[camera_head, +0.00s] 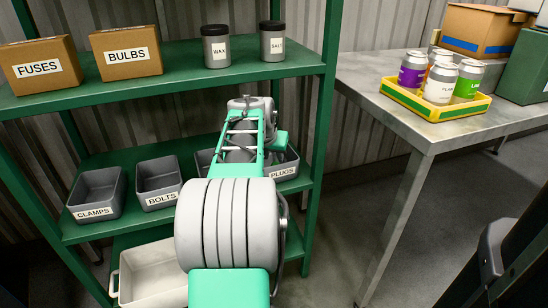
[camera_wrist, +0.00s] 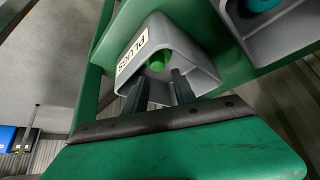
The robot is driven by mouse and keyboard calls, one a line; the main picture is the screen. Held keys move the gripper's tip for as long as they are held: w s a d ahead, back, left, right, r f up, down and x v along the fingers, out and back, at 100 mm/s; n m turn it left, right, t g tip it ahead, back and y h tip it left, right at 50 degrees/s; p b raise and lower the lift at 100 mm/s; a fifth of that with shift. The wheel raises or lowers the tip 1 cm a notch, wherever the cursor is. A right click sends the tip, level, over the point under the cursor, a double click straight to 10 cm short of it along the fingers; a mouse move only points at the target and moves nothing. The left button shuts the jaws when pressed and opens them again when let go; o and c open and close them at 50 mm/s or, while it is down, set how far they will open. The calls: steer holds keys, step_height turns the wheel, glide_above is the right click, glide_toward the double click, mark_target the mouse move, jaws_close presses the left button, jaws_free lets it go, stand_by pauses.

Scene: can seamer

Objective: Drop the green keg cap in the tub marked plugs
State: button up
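The grey tub marked PLUGS (camera_head: 290,180) is on the middle shelf at its right end, partly hidden by my arm in the head view. In the wrist view the PLUGS tub (camera_wrist: 203,70) is just ahead of my gripper, with its label in sight. The green keg cap (camera_wrist: 157,62) shows inside this tub, beyond my fingertips. My gripper (camera_wrist: 159,80) is open, its two dark fingers apart at the tub's mouth with a gap between them and no visible grip on the cap. The gripper's fingers are hidden in the head view.
Tubs marked CLAMPS (camera_head: 97,190) and BOLTS (camera_head: 157,176) share the shelf. Another grey tub (camera_wrist: 280,40) with a teal thing in it is beside the PLUGS tub. Boxes and two canisters stand above. A table (camera_head: 400,110) with a yellow-green can tray is at right.

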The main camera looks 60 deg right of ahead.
steer(key=w+p+v, duration=0.1)
steer(key=p+v, duration=0.1)
steer(key=v, duration=0.8)
steer(key=w+a+f+n+t+y, duration=0.1)
steer(key=w+a+f+n, duration=0.2)
steer(key=a, duration=0.6)
steer(key=w+a+f+n+y, duration=0.1)
steer(key=w+a+f+n, duration=0.15)
steer(key=w+a, duration=0.45)
steer(key=w+a+f+n+t+y, duration=0.1)
steer(key=w+a+f+n+y, duration=0.15)
steer(key=a, duration=0.85)
steer(key=s+a+f+n, duration=0.2)
steer(key=a, duration=0.5)
steer(key=s+a+f+n+y, duration=0.1)
steer(key=s+a+f+n, duration=0.1)
steer(key=a, duration=0.5)
steer(key=s+a+f+n+g+y, duration=0.1)
steer(key=s+a+f+n, duration=0.2)
steer(key=a, duration=0.4)
steer(key=shift+a+n, duration=0.25)
steer(key=shift+n, duration=0.25)
